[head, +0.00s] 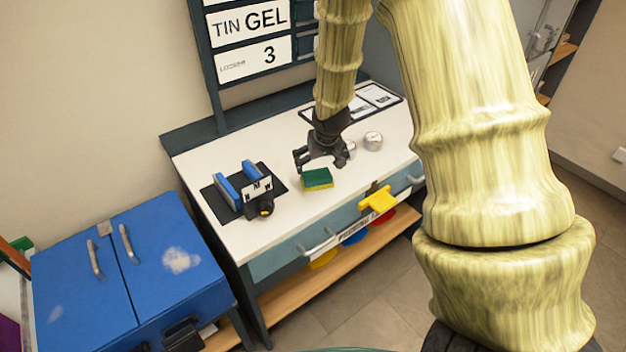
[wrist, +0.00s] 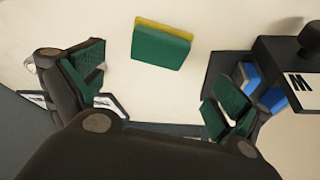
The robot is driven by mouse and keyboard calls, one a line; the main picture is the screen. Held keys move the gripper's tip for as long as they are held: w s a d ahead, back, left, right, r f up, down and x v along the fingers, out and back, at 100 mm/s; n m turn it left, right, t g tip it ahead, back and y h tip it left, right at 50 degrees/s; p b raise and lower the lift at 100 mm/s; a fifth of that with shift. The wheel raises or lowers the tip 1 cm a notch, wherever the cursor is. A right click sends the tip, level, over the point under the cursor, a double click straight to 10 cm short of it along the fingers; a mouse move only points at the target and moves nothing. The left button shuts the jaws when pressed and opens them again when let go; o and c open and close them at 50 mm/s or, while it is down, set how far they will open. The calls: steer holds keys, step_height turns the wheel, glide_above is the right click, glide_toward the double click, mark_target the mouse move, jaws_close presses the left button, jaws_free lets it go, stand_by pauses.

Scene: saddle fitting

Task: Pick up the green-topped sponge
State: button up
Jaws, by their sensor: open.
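The green-topped sponge (head: 317,179) lies on the white worktop, with a green upper face and a yellow lower layer. In the wrist view the sponge (wrist: 161,45) shows beyond the fingertips, roughly midway between them and toward the top. My gripper (head: 322,160) is just behind the sponge in the head view, above the worktop. In the wrist view my gripper (wrist: 160,87) is open, its two green-padded fingers wide apart with nothing between them. I cannot tell its exact height over the worktop.
A dark mat (head: 214,200) with a blue-jawed fixture stands left of the sponge. Round metal pieces (head: 373,140) and a framed sheet (head: 378,96) lie to the right and behind. A yellow object (head: 376,198) is at the bench's front edge. The worktop in front of the sponge is clear.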

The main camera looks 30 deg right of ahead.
mark_target(317, 175)
steer(key=shift+p+x, duration=0.35)
steer(key=shift+x, duration=2.05)
steer(key=shift+p+x, duration=0.95)
steer(key=shift+x, duration=1.65)
steer(key=shift+d, duration=0.15)
steer(key=c, duration=0.9)
steer(key=shift+r, duration=0.1)
steer(key=shift+r+b, duration=0.7)
steer(key=shift+r, duration=1)
steer(key=s+a+b, duration=0.2)
steer(key=s+a, duration=0.2)
steer(key=s, duration=0.3)
steer(key=s+a+r+b, duration=0.1)
steer(key=s+a+b, duration=0.1)
steer(key=s+a, duration=0.2)
steer(key=s, duration=0.2)
steer(key=shift+s+a+r, duration=0.25)
steer(key=shift+s, duration=0.1)
